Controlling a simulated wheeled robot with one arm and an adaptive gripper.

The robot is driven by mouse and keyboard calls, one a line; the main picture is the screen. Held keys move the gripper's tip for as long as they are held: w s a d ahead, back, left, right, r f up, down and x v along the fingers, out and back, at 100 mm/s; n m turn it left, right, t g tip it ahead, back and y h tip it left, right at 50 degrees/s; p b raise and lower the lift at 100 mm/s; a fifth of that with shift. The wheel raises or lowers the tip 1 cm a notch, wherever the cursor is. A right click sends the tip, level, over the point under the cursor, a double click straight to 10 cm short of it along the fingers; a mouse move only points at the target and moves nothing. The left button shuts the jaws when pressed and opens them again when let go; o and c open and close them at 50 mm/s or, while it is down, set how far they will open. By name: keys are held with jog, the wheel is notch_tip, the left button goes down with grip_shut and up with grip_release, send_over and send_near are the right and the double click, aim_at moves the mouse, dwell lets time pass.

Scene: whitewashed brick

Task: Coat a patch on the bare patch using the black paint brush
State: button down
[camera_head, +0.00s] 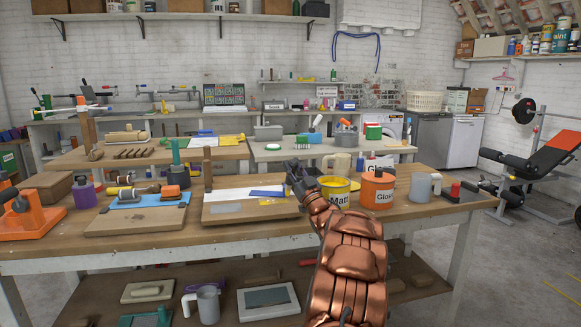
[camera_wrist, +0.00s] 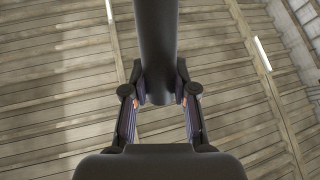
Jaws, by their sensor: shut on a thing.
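My gripper (camera_head: 296,180) is above the front workbench, left of the yellow tin. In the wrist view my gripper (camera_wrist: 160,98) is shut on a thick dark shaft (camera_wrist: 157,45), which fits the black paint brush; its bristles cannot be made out. In the head view a wooden board (camera_head: 282,212) lies left of and below my gripper. It carries a white panel (camera_head: 228,195) with a blue strip (camera_head: 267,194) at its right end and a greyish area (camera_head: 225,209) at its front. Which area is the bare patch, I cannot tell.
A yellow Matt tin (camera_head: 336,193) and an orange Gloss tin (camera_head: 378,191) stand right of my gripper, close to my arm. A grey mug (camera_head: 420,188) stands further right. A second board (camera_head: 120,221) with tools is at left. The bench front edge is clear.

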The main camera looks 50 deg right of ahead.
jog(key=shift+s+d+f, duration=0.1)
jog(key=shift+s+d, duration=0.05)
jog(key=shift+d, duration=0.5)
jog(key=r+p, duration=0.1)
jog(key=r, duration=0.2)
jog(key=shift+w+a+r+p, duration=0.2)
jog(key=shift+a+r+p, duration=0.3)
jog(key=shift+r+p, duration=0.25)
jog(key=shift+r, duration=0.6)
jog(key=shift+r+p, duration=0.75)
jog(key=shift+r, duration=0.8)
